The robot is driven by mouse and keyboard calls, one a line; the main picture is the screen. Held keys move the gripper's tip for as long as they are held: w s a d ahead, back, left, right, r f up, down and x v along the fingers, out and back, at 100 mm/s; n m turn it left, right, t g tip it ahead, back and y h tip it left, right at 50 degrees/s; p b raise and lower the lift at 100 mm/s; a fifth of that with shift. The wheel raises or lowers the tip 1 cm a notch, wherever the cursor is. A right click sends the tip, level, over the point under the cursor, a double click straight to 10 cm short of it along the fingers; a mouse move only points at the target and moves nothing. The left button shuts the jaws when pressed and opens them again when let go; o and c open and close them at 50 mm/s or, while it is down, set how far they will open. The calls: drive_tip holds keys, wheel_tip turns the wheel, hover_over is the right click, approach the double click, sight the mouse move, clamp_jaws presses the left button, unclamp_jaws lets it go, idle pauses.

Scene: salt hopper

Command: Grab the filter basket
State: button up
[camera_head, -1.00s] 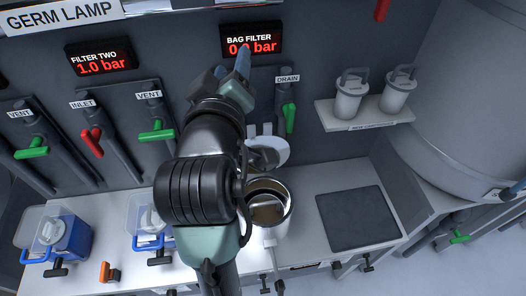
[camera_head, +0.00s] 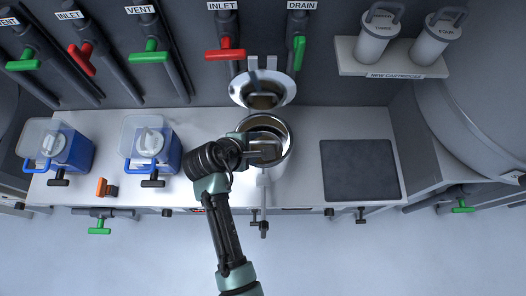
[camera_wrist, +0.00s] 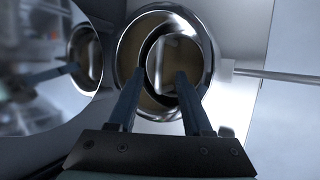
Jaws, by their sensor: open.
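The filter housing is a round metal pot (camera_head: 287,165) standing open on the white bench, its shiny round lid (camera_head: 262,97) tipped back behind it. In the wrist view the pot's bright rim (camera_wrist: 127,50) surrounds an inner metal ring with a brownish interior, which looks like the filter basket (camera_wrist: 168,52). My gripper (camera_head: 268,148) is over the pot's mouth, fingers apart and empty. In the wrist view my gripper (camera_wrist: 157,78) points at the opening, with the right finger over the basket's inside. Whether a finger touches the basket, I cannot tell.
A dark square mat (camera_head: 360,170) lies free on the bench to the right. A shelf (camera_head: 390,68) with two white cartridges is at the back right. Two blue containers (camera_head: 153,160) stand left. Pipes with red and green valve handles (camera_head: 225,55) line the back wall.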

sight(262, 142)
drive_tip(key=shift+x, duration=2.75)
clamp_jaws()
drive_tip(key=shift+r, duration=0.1)
